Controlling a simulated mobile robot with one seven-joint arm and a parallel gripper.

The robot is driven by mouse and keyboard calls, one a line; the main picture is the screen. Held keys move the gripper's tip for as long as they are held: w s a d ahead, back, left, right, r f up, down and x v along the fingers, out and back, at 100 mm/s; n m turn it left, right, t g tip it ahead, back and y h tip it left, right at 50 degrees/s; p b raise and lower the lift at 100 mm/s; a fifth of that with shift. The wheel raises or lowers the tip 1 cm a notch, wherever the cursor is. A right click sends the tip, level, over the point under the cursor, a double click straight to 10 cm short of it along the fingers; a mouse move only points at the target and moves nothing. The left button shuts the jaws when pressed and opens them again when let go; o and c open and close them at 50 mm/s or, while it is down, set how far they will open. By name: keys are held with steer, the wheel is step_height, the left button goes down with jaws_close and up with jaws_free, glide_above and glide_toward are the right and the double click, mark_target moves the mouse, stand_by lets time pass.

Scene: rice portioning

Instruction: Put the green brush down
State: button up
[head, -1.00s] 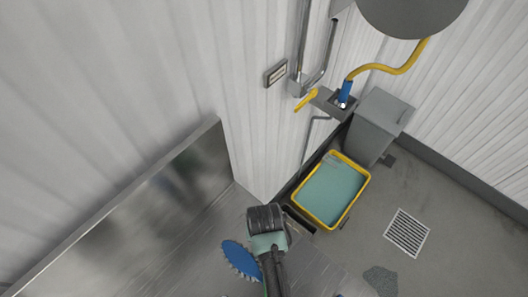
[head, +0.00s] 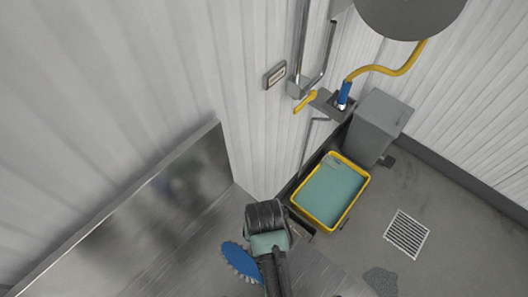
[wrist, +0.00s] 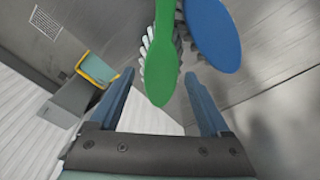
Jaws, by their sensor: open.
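The green brush (wrist: 163,62) shows in the wrist view, its rounded green end pointing toward my gripper and pale bristles along its left side. My gripper (wrist: 158,76) is open, with one finger on each side of the brush's rounded end. Space shows on both sides, and I cannot tell the depth between fingers and brush. In the head view the green brush and the fingertips are hidden behind my arm.
A blue brush (wrist: 213,32) lies right of the green one on the metal surface; its bristled head (head: 240,262) shows beside my arm. A metal splash panel (head: 130,220) stands behind. A yellow-rimmed tub (head: 331,191) of greenish liquid and a floor drain (head: 407,234) are to the right.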

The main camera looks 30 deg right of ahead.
step_height(320, 180, up, 9)
steer(key=shift+s+a+r, duration=0.15)
steer(key=shift+s+a, duration=0.05)
steer(key=shift+s, duration=0.25)
stand_by(0.4)
